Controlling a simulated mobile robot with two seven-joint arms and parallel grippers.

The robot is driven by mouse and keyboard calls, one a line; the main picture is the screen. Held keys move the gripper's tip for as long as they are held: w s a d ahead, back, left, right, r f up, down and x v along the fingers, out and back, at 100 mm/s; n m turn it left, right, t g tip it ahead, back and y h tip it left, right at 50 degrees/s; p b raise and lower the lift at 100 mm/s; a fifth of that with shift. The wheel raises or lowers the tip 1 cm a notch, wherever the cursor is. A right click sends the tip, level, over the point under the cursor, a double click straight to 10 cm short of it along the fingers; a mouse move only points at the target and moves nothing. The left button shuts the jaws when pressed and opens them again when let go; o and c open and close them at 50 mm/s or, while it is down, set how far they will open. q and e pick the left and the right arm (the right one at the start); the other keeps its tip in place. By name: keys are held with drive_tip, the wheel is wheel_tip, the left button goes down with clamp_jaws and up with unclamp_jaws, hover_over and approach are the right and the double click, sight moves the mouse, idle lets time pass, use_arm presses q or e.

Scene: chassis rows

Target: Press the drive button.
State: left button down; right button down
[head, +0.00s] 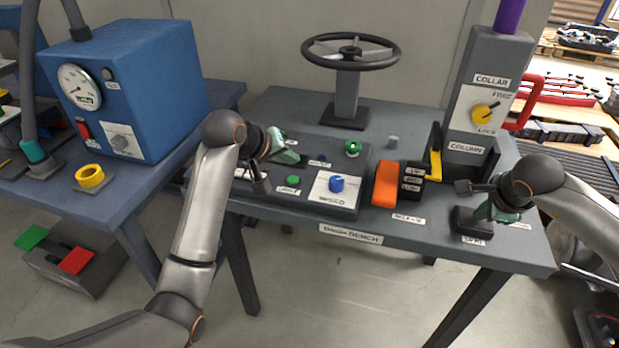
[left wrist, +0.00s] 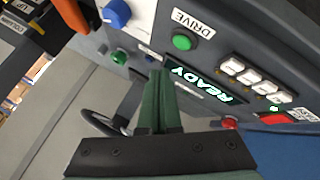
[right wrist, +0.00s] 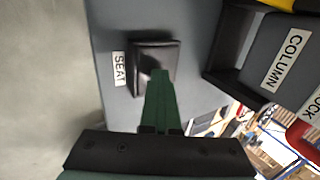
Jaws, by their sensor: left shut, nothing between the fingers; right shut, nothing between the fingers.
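The drive button is the small green round button (left wrist: 182,42) beside the DRIVE label in the left wrist view. It also shows as a green button (head: 293,180) on the dark console (head: 262,187) in the head view. My left gripper (head: 290,157) is shut and empty above the back of the console. In the left wrist view its fingertips (left wrist: 158,76) appear below the button, apart from it in the picture. A lit display (left wrist: 205,80) reads READY. My right gripper (head: 488,211) is shut and empty at the black SEAT block (head: 473,224); I cannot tell whether it touches.
A blue knob (head: 337,184) and a green knob (head: 352,147) sit near the button. The steering wheel (head: 350,48) stands behind. An orange lever (head: 385,184) and the tall grey column (head: 484,95) are to the right. A blue gauge box (head: 150,90) is left.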

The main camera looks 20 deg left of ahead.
sight(297, 176)
use_arm(q)
drive_tip(key=shift+f, duration=1.45)
use_arm(e)
drive_tip(key=shift+f, duration=0.15)
use_arm(q)
drive_tip(key=shift+f, duration=0.1)
idle(0.7)
drive_tip(key=shift+f, duration=0.4)
drive_tip(key=shift+f, duration=0.45)
idle(0.8)
drive_tip(key=shift+r, duration=0.9)
drive_tip(key=shift+r, duration=0.1)
drive_tip(key=shift+r, duration=2.4)
